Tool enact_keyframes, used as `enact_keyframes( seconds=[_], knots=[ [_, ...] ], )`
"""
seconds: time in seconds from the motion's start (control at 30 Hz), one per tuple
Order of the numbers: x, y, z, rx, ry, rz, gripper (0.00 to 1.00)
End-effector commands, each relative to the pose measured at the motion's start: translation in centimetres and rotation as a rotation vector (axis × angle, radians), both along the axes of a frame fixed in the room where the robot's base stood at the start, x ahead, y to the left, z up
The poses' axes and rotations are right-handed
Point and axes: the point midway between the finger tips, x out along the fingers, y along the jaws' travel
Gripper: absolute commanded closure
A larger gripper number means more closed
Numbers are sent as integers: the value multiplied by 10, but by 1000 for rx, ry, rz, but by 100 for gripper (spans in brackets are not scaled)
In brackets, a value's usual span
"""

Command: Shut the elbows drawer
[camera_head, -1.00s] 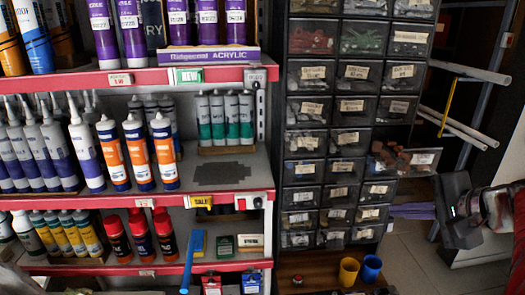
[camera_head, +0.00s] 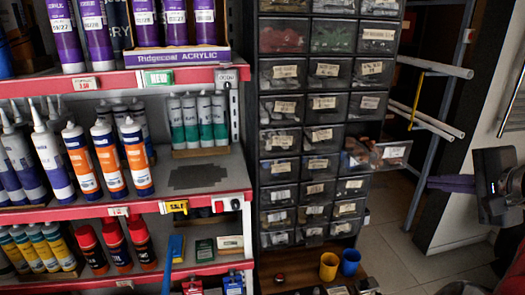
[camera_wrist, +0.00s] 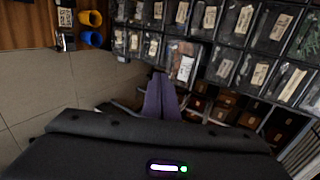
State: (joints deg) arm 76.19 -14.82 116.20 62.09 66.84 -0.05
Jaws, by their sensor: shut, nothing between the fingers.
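One drawer (camera_head: 392,153) of the dark parts cabinet stands pulled out on the cabinet's right column, with brownish and pale fittings in it and a white label on its front. The label is too small to read, so I cannot confirm it says elbows. In the wrist view the open drawer (camera_wrist: 184,66) lies just beyond the fingertips. My gripper (camera_head: 430,182) is right of the drawer and slightly lower in the head view, its purple fingers together and empty. In the wrist view the gripper (camera_wrist: 160,78) points toward the cabinet, with no clear contact.
The cabinet (camera_head: 322,137) has several other labelled drawers, which look closed. A yellow cup (camera_head: 328,266) and a blue cup (camera_head: 350,262) stand on the wooden surface below. Shelves of cartridges (camera_head: 108,155) fill the left. White pipes (camera_head: 430,120) stick out at the right. Tiled floor is open there.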

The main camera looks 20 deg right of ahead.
Motion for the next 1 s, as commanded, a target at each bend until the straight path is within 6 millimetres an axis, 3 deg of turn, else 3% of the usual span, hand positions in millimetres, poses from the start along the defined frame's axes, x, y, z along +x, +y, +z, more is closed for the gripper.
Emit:
enact_keyframes(
  seconds=[0.7, 1.0],
  knots=[
    [84, -7, -49, 2, 2, 5, 100],
    [117, -11, -47, 0, 1, 4, 100]
  ],
)
